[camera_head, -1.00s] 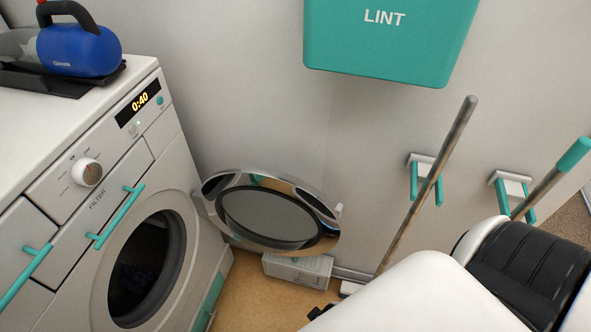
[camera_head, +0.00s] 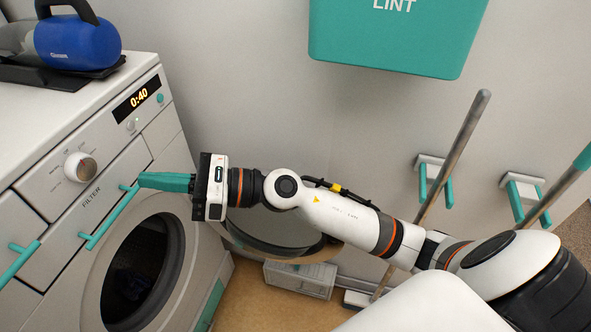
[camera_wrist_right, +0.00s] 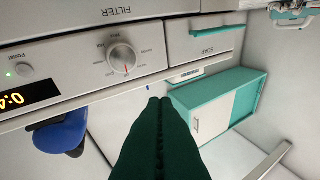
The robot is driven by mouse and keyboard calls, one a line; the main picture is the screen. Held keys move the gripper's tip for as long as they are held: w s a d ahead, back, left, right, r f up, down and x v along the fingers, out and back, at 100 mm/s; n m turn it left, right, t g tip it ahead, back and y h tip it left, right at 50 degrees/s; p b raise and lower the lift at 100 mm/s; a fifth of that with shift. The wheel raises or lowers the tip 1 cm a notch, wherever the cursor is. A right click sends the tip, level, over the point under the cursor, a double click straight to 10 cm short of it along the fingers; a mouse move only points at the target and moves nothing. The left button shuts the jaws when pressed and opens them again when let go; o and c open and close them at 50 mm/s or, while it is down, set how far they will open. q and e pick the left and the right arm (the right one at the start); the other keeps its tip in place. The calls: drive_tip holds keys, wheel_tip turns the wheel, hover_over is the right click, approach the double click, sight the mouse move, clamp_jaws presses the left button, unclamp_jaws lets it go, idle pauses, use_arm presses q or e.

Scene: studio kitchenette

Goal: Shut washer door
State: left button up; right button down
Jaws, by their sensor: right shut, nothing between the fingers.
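The washer (camera_head: 60,270) stands at the left with its front facing right. Its round door (camera_head: 275,243) is swung wide open toward the wall, and my right arm hides much of it. The dark drum opening (camera_head: 143,270) is uncovered. My right gripper (camera_head: 142,181) is shut and empty, its teal fingers pointing left near the end of the filter drawer's handle; I cannot tell whether they touch. In the right wrist view its fingers (camera_wrist_right: 158,105) are together, with the washer's knob (camera_wrist_right: 124,58) beyond. My left gripper is not in view.
A blue appliance (camera_head: 78,43) sits on a black tray on the washer top. A teal lint bin (camera_head: 395,45) hangs on the wall. A small grey box (camera_head: 300,278) is on the floor below the door. Poles (camera_head: 453,160) lean at the right.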

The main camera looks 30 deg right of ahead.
drive_tip(key=w+d+f+n+g+h, duration=0.4)
drive_tip(key=d+f+n+g+h, duration=0.3)
drive_tip(key=d+f+n+h, duration=0.5)
drive_tip(key=w+d+n+h, duration=0.3)
drive_tip(key=d+h, duration=0.7)
drive_tip(key=d, duration=0.8)
wheel_tip(320, 180, down, 8)
drive_tip(key=p, duration=0.1)
drive_tip(key=shift+s+a, duration=0.2)
drive_tip(key=shift+a, duration=0.2)
drive_tip(key=shift+f, duration=0.1)
